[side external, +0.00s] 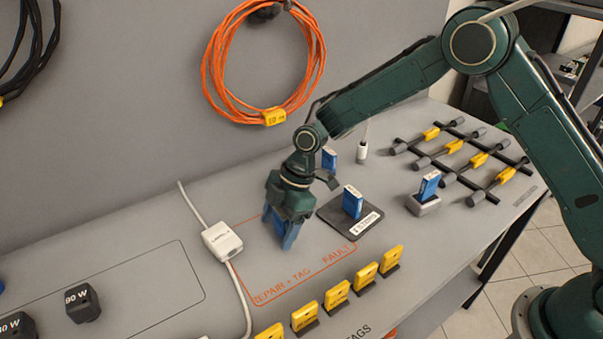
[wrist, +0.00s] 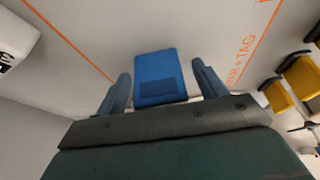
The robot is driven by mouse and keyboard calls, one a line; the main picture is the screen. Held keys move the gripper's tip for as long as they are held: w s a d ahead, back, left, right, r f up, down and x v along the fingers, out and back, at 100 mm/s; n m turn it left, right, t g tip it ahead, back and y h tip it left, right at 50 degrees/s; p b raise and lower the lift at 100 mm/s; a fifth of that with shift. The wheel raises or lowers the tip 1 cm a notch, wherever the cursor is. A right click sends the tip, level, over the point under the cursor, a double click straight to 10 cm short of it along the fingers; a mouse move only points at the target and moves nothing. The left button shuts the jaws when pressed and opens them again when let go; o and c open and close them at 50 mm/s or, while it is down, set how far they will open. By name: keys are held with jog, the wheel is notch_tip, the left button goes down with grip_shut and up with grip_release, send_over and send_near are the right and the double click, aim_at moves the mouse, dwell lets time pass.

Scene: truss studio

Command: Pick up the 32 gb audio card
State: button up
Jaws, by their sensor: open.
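A blue card (wrist: 156,77) stands between the two spread fingers of my gripper (wrist: 160,92) in the wrist view, with a gap on each side. In the side view my gripper (side external: 284,240) points down inside the orange-outlined repair area and mostly hides this card. Other blue cards show: one on a dark labelled pad (side external: 352,201), one in a grey holder (side external: 429,186), and one behind, near the wall (side external: 329,159). Their print is too small to read, so I cannot tell which is the 32 gb audio card.
A white box with a cable (side external: 222,241) lies left of my gripper. Yellow tags (side external: 337,293) stand in a row along the front. A black rack with yellow clips (side external: 461,158) is at the right. An orange cable coil (side external: 263,65) hangs on the wall.

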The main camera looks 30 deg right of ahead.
aim_at(278, 214)
jog(key=c, duration=1.1)
jog(key=shift+o, duration=0.2)
jog(key=shift+r, duration=0.15)
notch_tip(278, 214, up, 20)
